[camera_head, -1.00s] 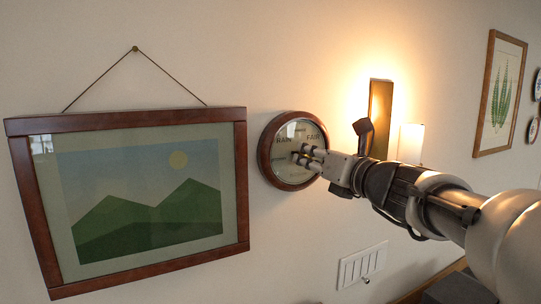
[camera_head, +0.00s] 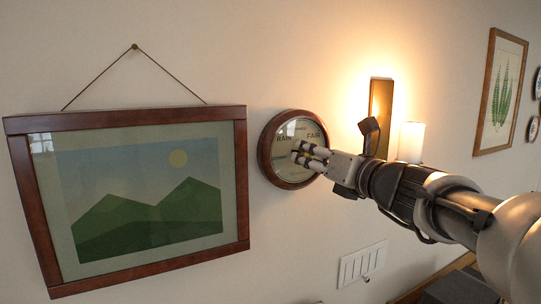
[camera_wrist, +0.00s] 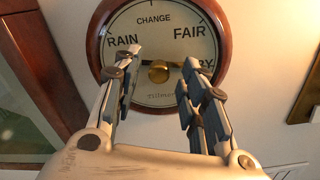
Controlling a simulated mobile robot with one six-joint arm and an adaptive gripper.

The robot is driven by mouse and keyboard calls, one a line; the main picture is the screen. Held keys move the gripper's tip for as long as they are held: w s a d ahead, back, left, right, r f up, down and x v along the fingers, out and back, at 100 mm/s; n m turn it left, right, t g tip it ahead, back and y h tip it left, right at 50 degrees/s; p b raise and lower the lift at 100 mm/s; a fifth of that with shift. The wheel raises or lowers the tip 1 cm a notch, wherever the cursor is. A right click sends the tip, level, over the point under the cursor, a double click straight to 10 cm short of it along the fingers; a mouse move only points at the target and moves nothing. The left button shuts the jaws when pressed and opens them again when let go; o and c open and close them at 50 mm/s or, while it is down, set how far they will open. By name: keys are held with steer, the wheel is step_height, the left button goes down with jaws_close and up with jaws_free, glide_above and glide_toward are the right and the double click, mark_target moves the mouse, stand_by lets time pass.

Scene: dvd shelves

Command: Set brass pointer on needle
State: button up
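The barometer (camera_head: 265,153) is a round wall instrument with a dark red-brown wooden rim. Its pale dial reads RAIN, CHANGE and FAIR in the wrist view (camera_wrist: 155,37), with a further word partly covered at the right. A brass knob (camera_wrist: 158,73) sits at the dial's middle. A thin dark piece shows just right of the knob; I cannot clearly tell needle from pointer. My gripper (camera_head: 299,152) is in front of the dial. In the wrist view my gripper (camera_wrist: 161,62) is open, its fingers left and right of the knob with visible gaps.
A framed landscape picture (camera_head: 240,190) hangs close left of the barometer. A lit wall lamp (camera_head: 381,100) with a white candle-like shade (camera_head: 411,143) is behind my arm at the right. A white switch panel (camera_head: 362,264) is below. Bare wall lies above the barometer.

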steer(key=v, duration=0.6)
steer(key=shift+s, duration=0.2)
steer(key=s+a+f+n+g+b, duration=0.35)
steer(key=s+f+n, duration=0.2)
steer(key=f, duration=0.35)
steer(key=s+a+f+n+g+b, duration=0.2)
steer(key=s+a+f+n+b, duration=0.15)
steer(key=f+n, duration=0.35)
steer(key=s+a+f+n+g+b, duration=0.25)
steer(key=s+a+f+n, duration=0.2)
steer(key=f, duration=0.55)
steer(key=s+d+f+n+g+h+b, duration=0.1)
steer(key=s+d+f+n+h+b, duration=0.1)
steer(key=s+f+n, duration=0.3)
steer(key=s+d+f+n+g+h+b, duration=0.1)
steer(key=s+d+f+n+h+b, duration=0.1)
steer(key=s+d+f+n+b, duration=0.2)
steer(key=s+d+f+n+g+h+b, duration=0.2)
steer(key=s+f+n, duration=0.4)
steer(key=f, duration=0.8)
steer(key=d+n+b, duration=0.1)
steer(key=n+b, duration=0.1)
steer(key=n, duration=0.1)
steer(key=shift+f+h, duration=0.4)
steer(key=shift+s, duration=0.1)
